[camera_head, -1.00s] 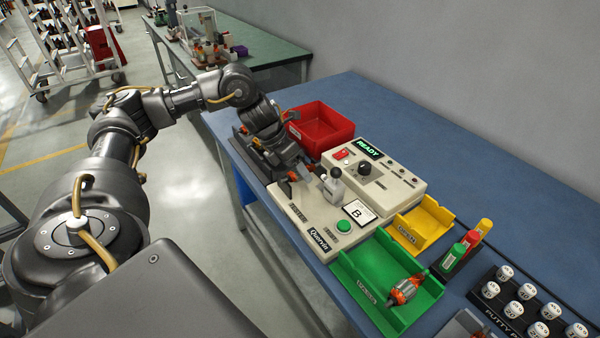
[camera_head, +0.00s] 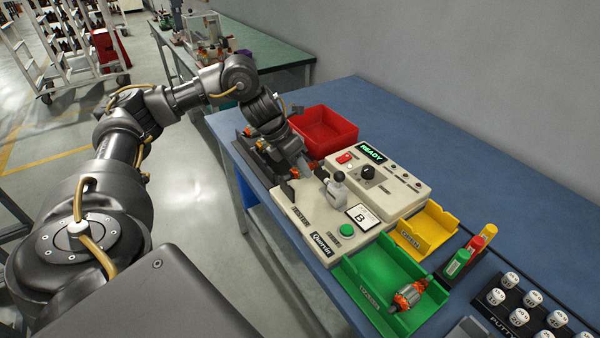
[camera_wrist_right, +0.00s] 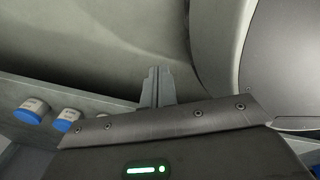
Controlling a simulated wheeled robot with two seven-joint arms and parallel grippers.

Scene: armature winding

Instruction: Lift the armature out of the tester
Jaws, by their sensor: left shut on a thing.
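The cream tester (camera_head: 305,226) stands on the blue bench, with a green button, a "B" card and a small metal clamp (camera_head: 338,184) on top. Its display unit (camera_head: 412,186) behind reads READY. My left gripper (camera_head: 307,171) is over the far left part of the tester, pointing down beside the clamp. It is shut on the armature, which is mostly hidden by the gripper and wrist; I cannot tell how far it is off the tester. In the right wrist view my right gripper (camera_wrist_right: 156,88) shows its fingers together with nothing between them.
A red bin (camera_head: 326,130) stands behind the left gripper. A green tray (camera_head: 362,297) holds another armature (camera_head: 408,296). A yellow tray (camera_head: 428,227), coloured bottles (camera_head: 458,263) and a rack of white-capped pots (camera_head: 519,316) lie to the right. The bench behind is clear.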

